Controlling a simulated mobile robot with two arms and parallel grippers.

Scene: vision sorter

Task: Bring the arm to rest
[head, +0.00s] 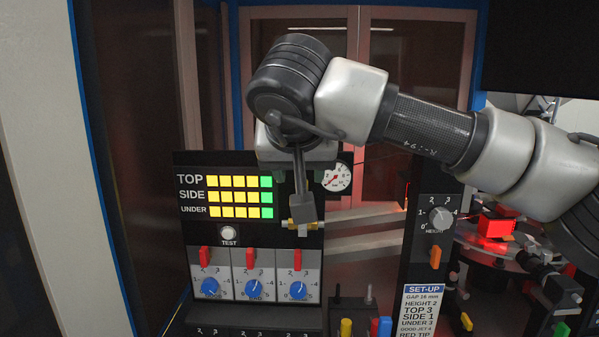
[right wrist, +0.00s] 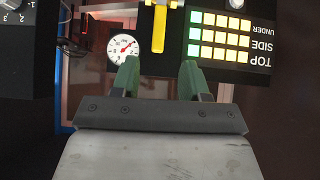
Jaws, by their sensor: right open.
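My right arm reaches in from the right in the head view, bent in front of the sorter's control panel (head: 190,230). Its gripper (head: 299,190) is near the panel's right part, beside the pressure gauge (head: 337,177), and the wrist partly hides it. In the right wrist view the gripper (right wrist: 158,78) is open, its two green fingers apart with nothing between them. A yellow lever (right wrist: 158,28) shows beyond the fingertips and looks apart from them. A brass fitting (head: 301,225) shows just below the gripper in the head view. My left gripper is not in view.
Several yellow and green lamps (head: 239,196) are lit. Below are a TEST button (head: 229,233) and blue dials (head: 254,289) with red switches. A HEIGHT knob (head: 437,217) stands on a post, with a SET-UP card (head: 422,310) below. A red-lit block (head: 495,226) sits at right.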

